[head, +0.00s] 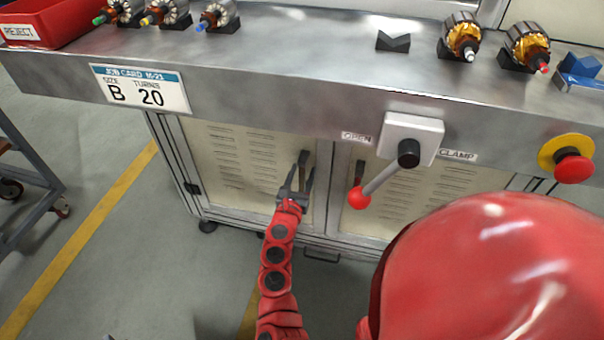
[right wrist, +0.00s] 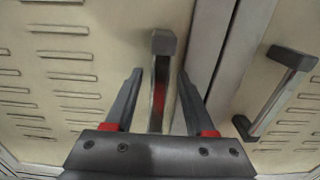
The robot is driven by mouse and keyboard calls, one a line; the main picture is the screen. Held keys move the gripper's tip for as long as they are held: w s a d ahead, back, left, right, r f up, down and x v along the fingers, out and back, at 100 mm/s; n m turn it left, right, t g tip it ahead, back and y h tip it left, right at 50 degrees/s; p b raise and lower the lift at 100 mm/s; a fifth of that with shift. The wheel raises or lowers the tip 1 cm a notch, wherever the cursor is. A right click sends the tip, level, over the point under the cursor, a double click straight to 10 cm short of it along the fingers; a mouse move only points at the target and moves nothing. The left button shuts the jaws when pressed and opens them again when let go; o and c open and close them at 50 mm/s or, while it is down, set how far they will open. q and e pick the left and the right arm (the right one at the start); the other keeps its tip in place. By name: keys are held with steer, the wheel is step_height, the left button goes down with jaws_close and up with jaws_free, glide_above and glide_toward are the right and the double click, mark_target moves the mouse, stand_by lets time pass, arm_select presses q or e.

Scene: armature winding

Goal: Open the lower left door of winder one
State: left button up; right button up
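The lower left door (head: 235,150) is a cream louvred panel under the bench, and it looks shut. Its upright bar handle (head: 305,158) is near its right edge. My right gripper (head: 298,180) is in front of this handle with its fingers open. In the right wrist view the handle (right wrist: 163,45) stands between the two spread fingers of the gripper (right wrist: 160,75), with a gap on each side. The handle's lower end is hidden behind the gripper body. My left gripper is not in view.
The lower right door has its own handle (right wrist: 275,90) close by on the right. A clamp lever with a red knob (head: 360,197) hangs in front of it. The bench edge (head: 270,100) overhangs the doors. The floor (head: 130,250) to the left is clear.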

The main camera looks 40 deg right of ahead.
jaws_close()
stand_by(1.3)
